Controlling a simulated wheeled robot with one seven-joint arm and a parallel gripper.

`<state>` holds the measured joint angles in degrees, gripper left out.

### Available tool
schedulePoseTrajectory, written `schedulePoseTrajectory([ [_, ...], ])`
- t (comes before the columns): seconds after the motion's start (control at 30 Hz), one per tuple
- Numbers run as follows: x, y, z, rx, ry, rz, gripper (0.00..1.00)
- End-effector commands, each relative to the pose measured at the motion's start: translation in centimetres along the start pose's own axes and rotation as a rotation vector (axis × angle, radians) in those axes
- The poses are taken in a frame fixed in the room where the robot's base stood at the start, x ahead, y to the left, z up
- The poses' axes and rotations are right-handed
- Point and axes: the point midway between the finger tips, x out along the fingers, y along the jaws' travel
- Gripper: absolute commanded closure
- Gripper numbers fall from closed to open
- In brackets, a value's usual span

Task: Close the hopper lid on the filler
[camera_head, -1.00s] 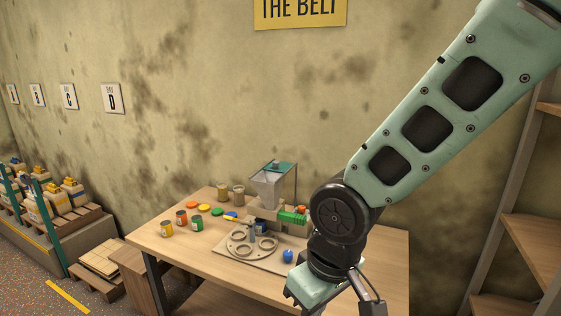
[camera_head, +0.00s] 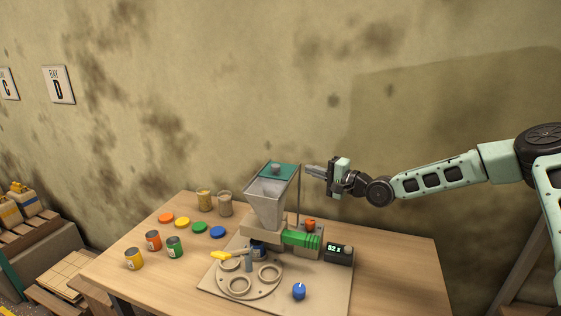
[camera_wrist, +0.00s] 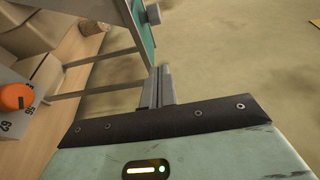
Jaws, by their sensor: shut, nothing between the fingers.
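The filler's grey hopper (camera_head: 267,208) stands on the table with its mouth open. Its teal hopper lid (camera_head: 287,170) is raised at the hopper's back edge, with a small grey knob on its face. In the wrist view the lid (camera_wrist: 139,24) appears edge-on at the top, with the knob (camera_wrist: 153,14) sticking out to the right. My gripper (camera_head: 308,171) is shut and empty. It points left, just right of the raised lid at about its height. In the wrist view my closed fingers (camera_wrist: 160,76) lie just below the lid; I cannot tell whether they touch it.
A thin upright post (camera_head: 298,205) stands just below my fingers. Cans and coloured lids (camera_head: 183,222) lie to the left. The table's right side (camera_head: 395,270) is clear.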

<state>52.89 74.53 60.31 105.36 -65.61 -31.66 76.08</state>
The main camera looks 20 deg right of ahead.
Motion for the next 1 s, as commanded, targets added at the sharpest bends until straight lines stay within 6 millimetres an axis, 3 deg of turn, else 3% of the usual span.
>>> schedulePoseTrajectory([
  [0.17,0.4,-0.4,-0.8,0.017,0.014,-0.03,1.0],
  [0.73,10.0,-0.7,-0.8,0.015,0.013,-0.024,1.0],
  [1.0,8.7,-0.7,2.0,0.016,0.011,-0.022,1.0],
])
